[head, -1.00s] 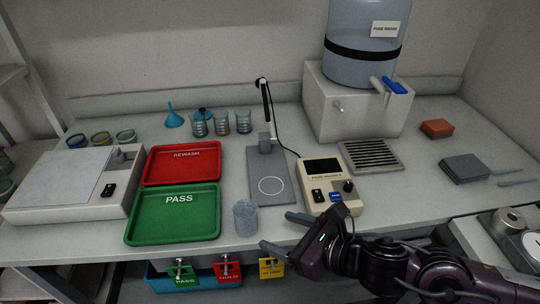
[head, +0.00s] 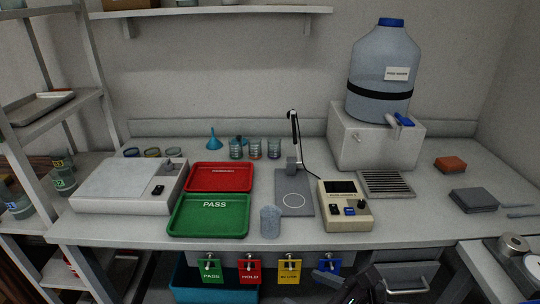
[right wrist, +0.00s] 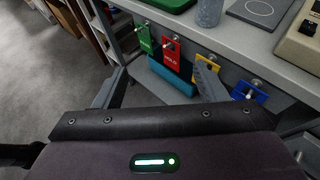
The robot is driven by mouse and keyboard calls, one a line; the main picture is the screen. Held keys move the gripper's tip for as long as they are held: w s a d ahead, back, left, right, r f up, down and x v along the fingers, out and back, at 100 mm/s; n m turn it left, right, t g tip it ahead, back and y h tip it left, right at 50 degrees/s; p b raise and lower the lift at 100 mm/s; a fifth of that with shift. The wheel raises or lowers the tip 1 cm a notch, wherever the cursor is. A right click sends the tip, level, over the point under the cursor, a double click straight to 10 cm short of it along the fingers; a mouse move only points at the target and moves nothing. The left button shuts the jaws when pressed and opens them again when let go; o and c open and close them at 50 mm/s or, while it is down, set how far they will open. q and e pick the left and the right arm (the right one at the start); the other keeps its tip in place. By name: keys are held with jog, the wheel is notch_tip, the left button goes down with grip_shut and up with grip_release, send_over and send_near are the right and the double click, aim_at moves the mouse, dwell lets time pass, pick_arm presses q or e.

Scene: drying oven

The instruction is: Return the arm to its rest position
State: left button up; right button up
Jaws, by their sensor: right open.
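My right gripper (head: 338,282) is at the bottom of the head view, low in front of the bench's front edge and mostly cut off by the frame. In the right wrist view its two fingers (right wrist: 158,84) are spread apart with nothing between them. A grey textured cup (head: 270,222) stands upright on the bench near the front edge, apart from the gripper; it also shows at the top of the right wrist view (right wrist: 209,12). My left gripper is not in view.
The bench holds a green PASS tray (head: 208,232), a red tray (head: 220,178), a beige meter box (head: 345,222) and a water dispenser (head: 375,138). Coloured tags, such as the red HOLD tag (head: 250,272), hang below the front edge above a teal bin (head: 190,284).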

jog(key=s+d+f+n+g+h, duration=0.3)
jog(key=s+d+f+n+h, duration=0.25)
jog(key=n, duration=0.85)
jog(key=s+d+f+n+g+h, duration=0.35)
jog(key=d+f+n, duration=0.35)
jog(key=n, duration=0.8)
notch_tip(320, 180, down, 26)
jog(key=p, duration=0.1)
pick_arm(q)
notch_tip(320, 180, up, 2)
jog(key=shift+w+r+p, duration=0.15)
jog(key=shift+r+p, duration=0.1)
jog(key=shift+p, duration=0.45)
pick_arm(e)
jog(key=s+d+f+g, duration=0.2)
jog(key=s+d+f, duration=0.1)
jog(key=s+f, duration=1.6)
jog(key=shift+s+f, duration=0.25)
jog(key=shift+s, duration=0.95)
